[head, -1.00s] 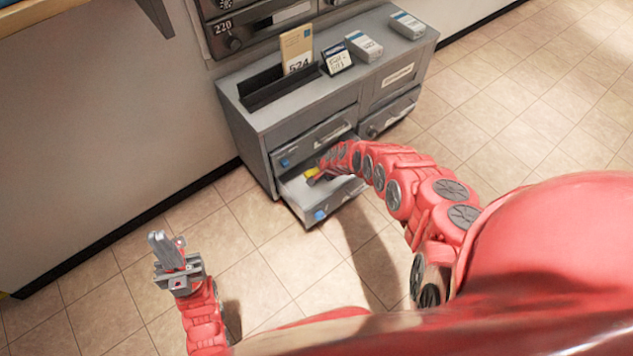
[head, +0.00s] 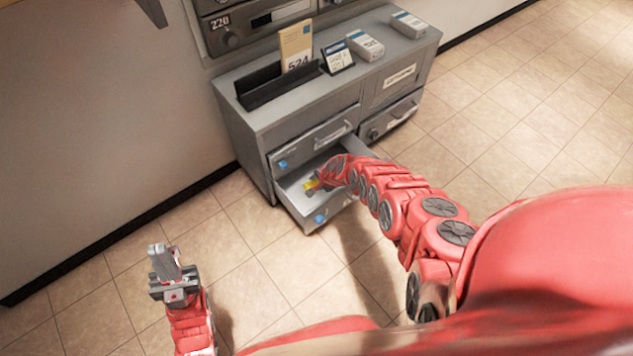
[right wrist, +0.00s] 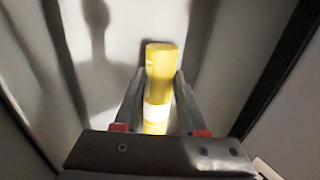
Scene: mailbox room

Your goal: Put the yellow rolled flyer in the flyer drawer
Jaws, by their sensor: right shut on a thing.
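The yellow rolled flyer (head: 309,185) is a small yellow cylinder inside the open lower left drawer (head: 319,218) of the grey cabinet. In the right wrist view the flyer (right wrist: 160,70) stands between the two fingers, with a white band near its lower end. My right gripper (head: 314,187) reaches into the drawer and is shut on the flyer. In the right wrist view pale drawer surfaces surround it; I cannot tell whether the flyer touches the bottom. My left gripper (head: 163,262) is at the lower left, away from the cabinet, its fingers together and empty.
The grey cabinet (head: 250,122) carries a black tray (head: 275,88), an upright tan card (head: 296,47), a small sign (head: 338,57) and white boxes (head: 364,46). A shut drawer (head: 313,137) is above the open one. Tiled floor in front is clear.

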